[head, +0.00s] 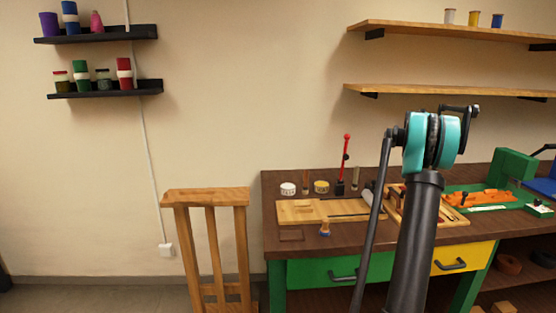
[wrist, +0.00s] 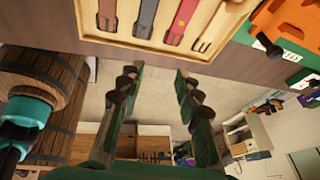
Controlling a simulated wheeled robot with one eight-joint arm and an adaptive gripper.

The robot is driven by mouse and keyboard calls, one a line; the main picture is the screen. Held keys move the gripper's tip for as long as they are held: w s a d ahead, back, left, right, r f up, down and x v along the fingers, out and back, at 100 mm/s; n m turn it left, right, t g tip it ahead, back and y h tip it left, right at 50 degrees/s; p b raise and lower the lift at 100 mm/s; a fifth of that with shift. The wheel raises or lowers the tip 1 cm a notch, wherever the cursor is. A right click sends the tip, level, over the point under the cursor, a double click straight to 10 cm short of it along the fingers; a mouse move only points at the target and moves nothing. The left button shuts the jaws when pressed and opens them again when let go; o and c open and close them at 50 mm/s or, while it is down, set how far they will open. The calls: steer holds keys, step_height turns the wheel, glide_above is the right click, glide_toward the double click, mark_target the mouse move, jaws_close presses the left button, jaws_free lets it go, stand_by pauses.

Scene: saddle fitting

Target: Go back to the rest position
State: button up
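My gripper (wrist: 154,88) shows in the wrist view with its two dark green fingers spread wide and nothing between them. The gap between the fingers shows only floor and distant furniture. Near the top of that view, the bench edge and a wooden tray (wrist: 232,40) with coloured strips lie beyond the fingertips, apart from them. In the head view my arm rises in front of the bench, and my gripper cannot be made out there.
The brown workbench (head: 285,248) carries a wooden board (head: 300,211), a red-topped upright tool (head: 346,160), small jars and orange parts (head: 480,198). A wooden stand (head: 207,196) is left of it. Wall shelves (head: 440,89) hang above. Floor left of the stand is clear.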

steer(key=s+a+f+n+t, duration=0.1)
steer(key=s+a+f+n, duration=0.1)
steer(key=a+n, duration=0.4)
steer(key=s+a+f+n+t, duration=0.2)
steer(key=s+a+n, duration=0.3)
steer(key=a, duration=0.4)
steer(key=s+a+f+n+t, duration=0.1)
steer(key=s+a+f+n, duration=0.1)
steer(key=s+a+n, duration=0.2)
steer(key=shift+a+n, duration=1.3)
steer(key=shift+a, duration=0.9)
steer(key=s+a+f+n+t+y, duration=0.1)
steer(key=s+a+f+n+t, duration=0.1)
steer(key=s+a+f+n, duration=0.4)
steer(key=s+a+f+n+t+y, duration=0.1)
steer(key=s+a+f+n, duration=0.5)
steer(key=s, duration=0.9)
steer(key=a+n+t, duration=0.1)
steer(key=a+n, duration=0.2)
steer(key=n, duration=0.1)
steer(key=shift+a+f+y, duration=0.15)
steer(key=shift+f+y, duration=0.05)
steer(key=shift+y, duration=0.1)
